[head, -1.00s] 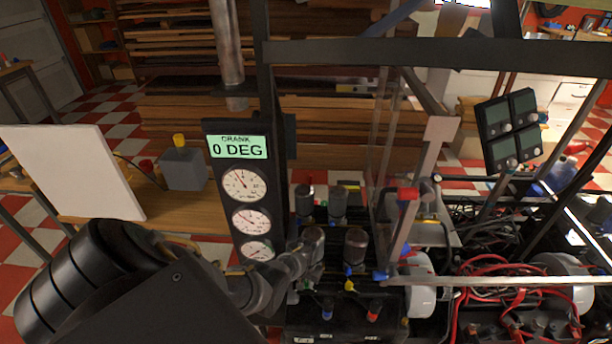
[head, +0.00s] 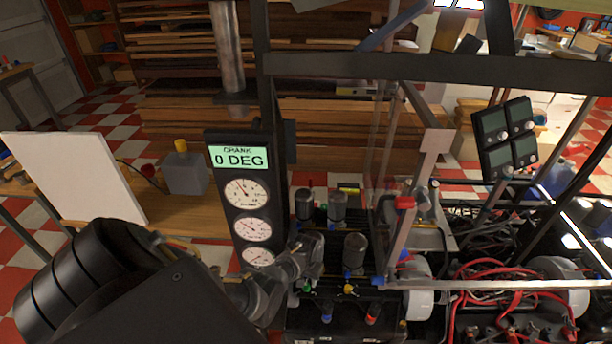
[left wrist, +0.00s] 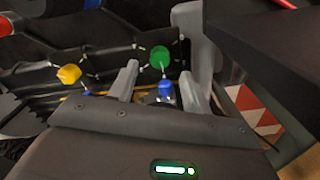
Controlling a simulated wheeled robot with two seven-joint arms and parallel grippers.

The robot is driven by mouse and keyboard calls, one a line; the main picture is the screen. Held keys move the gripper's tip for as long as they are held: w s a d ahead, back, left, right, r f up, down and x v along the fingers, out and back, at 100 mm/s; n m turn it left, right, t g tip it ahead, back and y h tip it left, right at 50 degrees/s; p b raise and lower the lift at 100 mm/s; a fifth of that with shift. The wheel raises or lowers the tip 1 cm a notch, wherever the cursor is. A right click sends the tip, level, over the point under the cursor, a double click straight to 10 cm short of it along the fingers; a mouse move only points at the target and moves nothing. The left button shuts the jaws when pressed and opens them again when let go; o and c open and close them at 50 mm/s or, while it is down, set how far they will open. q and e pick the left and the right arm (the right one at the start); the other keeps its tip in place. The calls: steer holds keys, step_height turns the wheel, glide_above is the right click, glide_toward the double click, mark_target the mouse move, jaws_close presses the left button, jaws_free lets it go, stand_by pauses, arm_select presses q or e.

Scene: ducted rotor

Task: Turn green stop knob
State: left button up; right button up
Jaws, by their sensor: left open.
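The green knob (left wrist: 160,57) shows in the left wrist view, just ahead of and between my left gripper's fingertips. My left gripper (left wrist: 160,73) is open, with one finger on each side. I cannot tell whether either finger touches the knob. A small blue part (left wrist: 165,90) shows between the fingers, nearer the palm. In the head view my left gripper (head: 308,260) is low over the dark valve block, beside the gauge panel, and hides part of the block. My right gripper is not in view.
A yellow knob (left wrist: 68,74) sits left of the fingers in the wrist view. The gauge panel (head: 239,200) reads CRANK 0 DEG. Dark cylinders (head: 338,207) stand close behind the gripper. A metal frame bar (head: 480,283) and red cables (head: 490,275) lie to the right.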

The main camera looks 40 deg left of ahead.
arm_select(q)
step_height(320, 180, up, 6)
steer(key=p, duration=0.1)
steer(key=shift+r+p, duration=0.25)
steer(key=shift+p, duration=0.05)
steer(key=n+b, duration=1.1)
steer(key=n, duration=1.1)
glide_above(306, 286)
step_height(306, 286, down, 7)
steer(key=shift+r, duration=0.1)
step_height(306, 286, down, 3)
steer(key=shift+f+b, duration=0.15)
steer(key=shift+b, duration=0.35)
steer(key=shift+f, duration=0.4)
